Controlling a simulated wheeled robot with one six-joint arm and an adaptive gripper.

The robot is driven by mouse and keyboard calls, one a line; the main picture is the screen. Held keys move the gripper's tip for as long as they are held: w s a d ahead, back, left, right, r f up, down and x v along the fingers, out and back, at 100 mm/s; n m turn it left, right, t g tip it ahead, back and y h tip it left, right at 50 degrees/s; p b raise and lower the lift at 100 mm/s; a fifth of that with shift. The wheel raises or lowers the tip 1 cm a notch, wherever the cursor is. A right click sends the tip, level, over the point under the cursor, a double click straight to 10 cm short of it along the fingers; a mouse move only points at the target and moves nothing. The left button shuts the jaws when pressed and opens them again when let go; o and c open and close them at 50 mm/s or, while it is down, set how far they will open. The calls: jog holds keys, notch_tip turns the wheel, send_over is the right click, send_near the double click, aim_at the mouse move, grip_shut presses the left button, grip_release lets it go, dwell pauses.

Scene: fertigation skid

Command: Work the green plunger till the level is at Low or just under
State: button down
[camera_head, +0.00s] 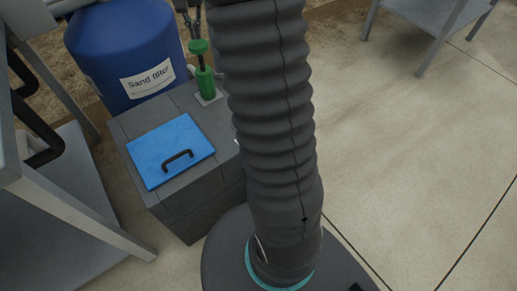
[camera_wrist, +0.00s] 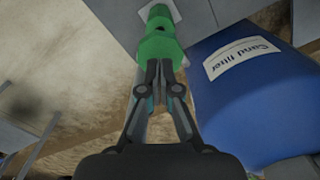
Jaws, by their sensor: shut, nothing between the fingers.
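The green plunger (camera_head: 203,72) stands upright on the rear of a dark grey box (camera_head: 190,208), with a round green cap at its upper end. My gripper (camera_head: 193,28) is directly above the cap, fingers pointing down, at the top edge of the head view. In the wrist view, my gripper (camera_wrist: 164,62) is shut with nothing between its fingers, its tips at or against the green plunger (camera_wrist: 160,45). I cannot tell whether they touch. No level gauge or Low mark shows in either view.
A blue lid (camera_head: 170,147) with a black handle lies on the box. A blue drum labelled Sand filter (camera_head: 115,45) stands close behind, left of the plunger. A grey metal frame (camera_head: 75,215) is at the left. The floor to the right is clear up to a grey table (camera_head: 430,25).

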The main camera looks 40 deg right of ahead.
aim_at(198, 44)
jog(key=shift+f, duration=0.1)
dwell(0.5)
jog(key=shift+f+b, duration=2.25)
jog(key=shift+f, duration=1.6)
jog(key=shift+r, duration=0.25)
notch_tip(198, 44, up, 7)
jog(key=p, duration=0.6)
jog(key=shift+r+p, duration=0.2)
jog(key=shift+p, duration=0.2)
